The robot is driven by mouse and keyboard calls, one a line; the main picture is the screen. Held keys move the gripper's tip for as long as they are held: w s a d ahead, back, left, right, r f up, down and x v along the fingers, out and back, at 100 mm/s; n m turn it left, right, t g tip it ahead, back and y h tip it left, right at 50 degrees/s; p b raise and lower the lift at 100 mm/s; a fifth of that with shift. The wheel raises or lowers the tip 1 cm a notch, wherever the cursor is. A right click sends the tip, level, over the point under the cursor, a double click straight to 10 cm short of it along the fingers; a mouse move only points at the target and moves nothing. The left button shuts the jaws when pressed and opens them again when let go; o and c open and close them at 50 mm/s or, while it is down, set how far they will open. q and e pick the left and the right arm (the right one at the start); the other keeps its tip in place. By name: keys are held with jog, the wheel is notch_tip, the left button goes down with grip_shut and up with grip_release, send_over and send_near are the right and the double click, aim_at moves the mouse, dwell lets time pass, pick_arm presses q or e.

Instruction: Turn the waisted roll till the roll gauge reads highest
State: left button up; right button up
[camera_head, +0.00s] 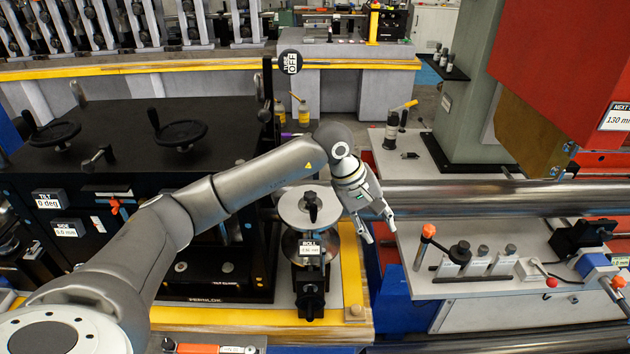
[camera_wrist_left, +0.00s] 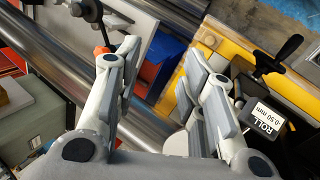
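The waisted roll (camera_head: 292,246) is a shiny metal roll with a wide round top plate (camera_head: 296,213) and a dark knob (camera_head: 312,207) above it. The roll gauge (camera_head: 309,249) is a small display marked ROLL in front of it, on a black block with a handle. In the left wrist view the gauge (camera_wrist_left: 265,122) appears to read -0.50 mm; the sign is hard to make out. My left gripper (camera_head: 381,233) is open and empty, to the right of the roll and apart from it. Its spread fingers (camera_wrist_left: 158,88) show in the left wrist view. My right gripper is not in view.
A black machine with handwheels (camera_head: 180,130) stands left, with TILT (camera_head: 47,199) and SIDE (camera_head: 68,229) displays. A long metal tube (camera_head: 470,199) runs to the right. A grey bench (camera_head: 490,285) with an orange-tipped lever (camera_head: 427,234) lies below it. My left arm crosses above the machine.

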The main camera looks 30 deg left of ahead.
aim_at(313, 205)
pick_arm(q)
jog(key=a+r+m+y, duration=0.1)
jog(key=a+r+y, duration=0.15)
jog(key=a, duration=0.55)
jog(key=a+r+y, duration=0.2)
jog(key=a+y, duration=0.2)
jog(key=a, duration=0.3)
jog(key=shift+g, duration=0.3)
jog(key=b+x, duration=0.6)
jog(key=x, duration=0.4)
jog(key=shift+w+b, duration=0.2)
jog(key=shift+b, duration=0.1)
jog(key=shift+r, duration=0.1)
jog(key=shift+c, duration=0.4)
grip_shut()
